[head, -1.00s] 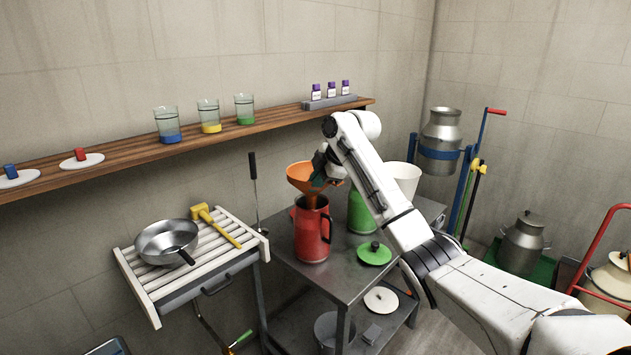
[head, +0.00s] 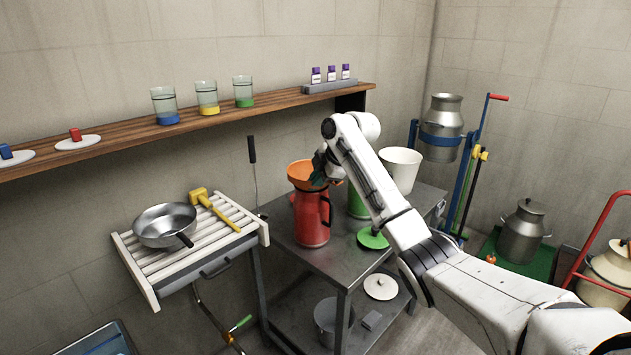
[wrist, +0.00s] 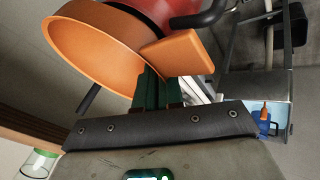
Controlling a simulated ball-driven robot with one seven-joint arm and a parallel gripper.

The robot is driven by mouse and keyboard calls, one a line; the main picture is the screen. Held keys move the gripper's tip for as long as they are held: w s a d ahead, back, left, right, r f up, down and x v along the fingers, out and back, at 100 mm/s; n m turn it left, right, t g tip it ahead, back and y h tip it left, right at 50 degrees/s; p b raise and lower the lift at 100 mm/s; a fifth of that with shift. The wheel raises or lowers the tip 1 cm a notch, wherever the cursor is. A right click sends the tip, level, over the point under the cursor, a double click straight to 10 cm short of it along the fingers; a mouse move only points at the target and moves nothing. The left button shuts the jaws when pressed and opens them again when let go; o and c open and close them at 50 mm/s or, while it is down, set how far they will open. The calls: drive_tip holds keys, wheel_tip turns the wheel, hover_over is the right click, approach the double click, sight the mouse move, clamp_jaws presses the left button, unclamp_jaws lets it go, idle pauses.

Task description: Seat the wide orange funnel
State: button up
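The wide orange funnel (head: 301,171) is at the mouth of the red can (head: 312,222) on the metal table. Its cone covers the can's mouth, and its spout is hidden, apparently inside the can. In the wrist view the funnel (wrist: 95,52) shows its broad rim and a flat orange tab. My gripper (head: 322,172) is at the right side of the rim. In the wrist view, my gripper's dark green fingers (wrist: 157,88) are closed at the tab. The red can (wrist: 180,8) shows behind the funnel there. Whether the cone rests fully on the can's rim I cannot tell.
A green can (head: 357,202) stands close behind my arm, with a white bucket (head: 400,168) to its right. A green lid (head: 373,238) lies at the table's right side. A wooden shelf (head: 230,112) runs along the wall. A slatted rack (head: 190,245) with a pan (head: 165,224) is at left.

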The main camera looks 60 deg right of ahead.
drive_tip(key=o, duration=0.5)
drive_tip(key=shift+o, duration=0.2)
drive_tip(key=v, duration=1)
drive_tip(key=shift+s+r+b, duration=0.3)
drive_tip(key=shift+b, duration=0.1)
